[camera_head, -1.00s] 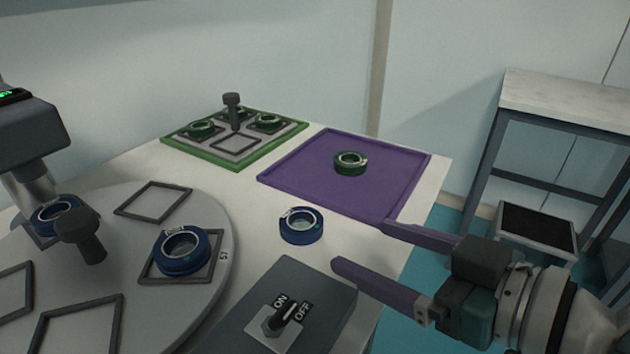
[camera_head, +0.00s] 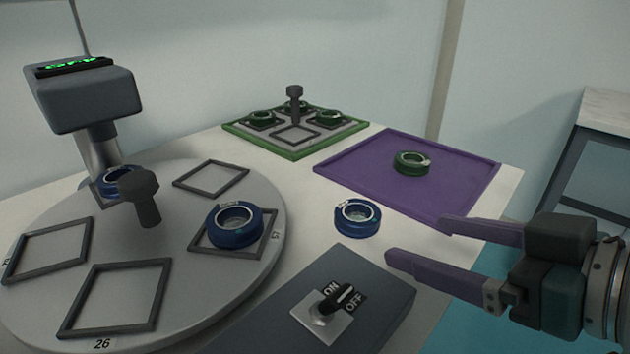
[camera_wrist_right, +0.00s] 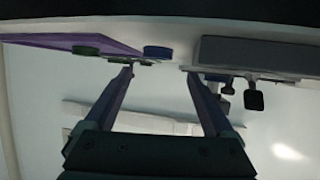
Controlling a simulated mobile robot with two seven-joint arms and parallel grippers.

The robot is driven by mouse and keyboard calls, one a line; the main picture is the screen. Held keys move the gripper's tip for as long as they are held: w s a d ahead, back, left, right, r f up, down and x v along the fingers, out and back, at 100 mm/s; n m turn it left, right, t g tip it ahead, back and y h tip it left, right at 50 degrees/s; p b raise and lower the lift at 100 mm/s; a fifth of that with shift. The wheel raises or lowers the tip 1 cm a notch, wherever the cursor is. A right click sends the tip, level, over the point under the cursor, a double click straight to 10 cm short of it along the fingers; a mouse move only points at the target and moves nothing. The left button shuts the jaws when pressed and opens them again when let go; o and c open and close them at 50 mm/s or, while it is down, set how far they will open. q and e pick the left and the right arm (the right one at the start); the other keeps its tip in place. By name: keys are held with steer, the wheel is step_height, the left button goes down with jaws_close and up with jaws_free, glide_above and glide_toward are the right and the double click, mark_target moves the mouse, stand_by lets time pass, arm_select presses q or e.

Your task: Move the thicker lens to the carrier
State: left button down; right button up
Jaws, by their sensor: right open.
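A loose blue-ringed lens (camera_head: 357,218) lies on the white table. Another blue lens (camera_head: 234,226) sits in a square frame on the grey round plate (camera_head: 215,183), and a third (camera_head: 117,182) is partly hidden behind a dark knob. A green lens (camera_head: 411,163) lies on the purple mat (camera_head: 350,168). Green lenses (camera_head: 328,118) also sit in the green-edged board (camera_head: 295,152). I cannot tell which lens is thicker. My right gripper (camera_head: 418,240) is open and empty, right of the loose blue lens. In the right wrist view the gripper (camera_wrist_right: 158,75) points toward that lens (camera_wrist_right: 157,52). My left gripper is out of view.
A grey switch box (camera_head: 385,291) with an ON/OFF knob stands in front of the loose lens. A dark post (camera_head: 294,104) rises from the green-edged board, and a dark display head (camera_head: 85,95) stands over the round plate. Bare table lies around the loose lens.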

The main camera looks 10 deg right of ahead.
mark_target(360, 213)
steer(key=shift+w+f, duration=0.25)
steer(key=shift+w, duration=0.6)
steer(key=shift+b+x, duration=0.3)
steer(key=shift+x, duration=1.6)
steer(key=x, duration=0.5)
steer(key=shift+a+r+b, duration=0.25)
steer(key=shift+r+b, duration=0.1)
steer(key=shift+r, duration=0.1)
steer(key=c, duration=1.3)
